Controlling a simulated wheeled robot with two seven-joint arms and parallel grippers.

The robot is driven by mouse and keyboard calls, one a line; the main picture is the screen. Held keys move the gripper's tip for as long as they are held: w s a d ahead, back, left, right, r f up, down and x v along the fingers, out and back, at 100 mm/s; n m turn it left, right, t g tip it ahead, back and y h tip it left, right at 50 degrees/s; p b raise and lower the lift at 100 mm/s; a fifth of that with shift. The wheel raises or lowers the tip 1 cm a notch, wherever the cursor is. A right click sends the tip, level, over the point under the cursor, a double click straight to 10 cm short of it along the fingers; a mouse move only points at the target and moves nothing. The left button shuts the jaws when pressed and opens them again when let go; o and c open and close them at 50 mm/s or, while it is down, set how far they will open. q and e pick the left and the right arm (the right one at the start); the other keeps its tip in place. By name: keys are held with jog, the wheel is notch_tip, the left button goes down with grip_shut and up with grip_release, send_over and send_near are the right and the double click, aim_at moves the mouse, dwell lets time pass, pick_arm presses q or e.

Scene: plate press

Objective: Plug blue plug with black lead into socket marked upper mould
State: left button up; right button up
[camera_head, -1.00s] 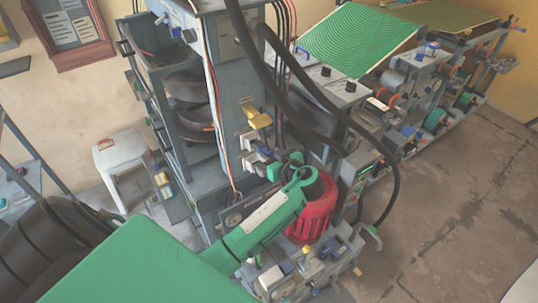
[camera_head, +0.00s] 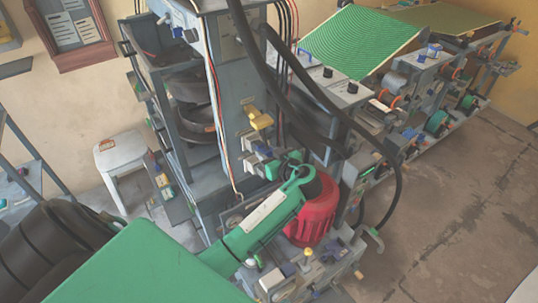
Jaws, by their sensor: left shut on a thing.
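My left gripper (camera_head: 278,166) is at the front of the grey upright column (camera_head: 233,130), beyond my green and red wrist. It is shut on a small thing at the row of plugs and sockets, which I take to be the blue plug. The wrist hides most of its jaws. Small grey and blue connectors (camera_head: 262,151) sit just to the left of the jaws, one above another. A yellow connector (camera_head: 260,119) sits above them. The socket markings are too small to read. My right gripper is not in view.
Thick black hoses (camera_head: 392,190) loop down right of the column. A lower unit with knobs and a yellow-topped lever (camera_head: 307,254) stands below my wrist. A white stool (camera_head: 118,152) is at left. A machine with a green sheet (camera_head: 358,40) stands behind. Floor at right is clear.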

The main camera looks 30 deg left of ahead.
pick_arm(q)
jog(key=shift+b+x, duration=0.7)
jog(key=shift+x, duration=0.6)
jog(key=o, duration=1.1)
jog(key=shift+d, duration=0.1)
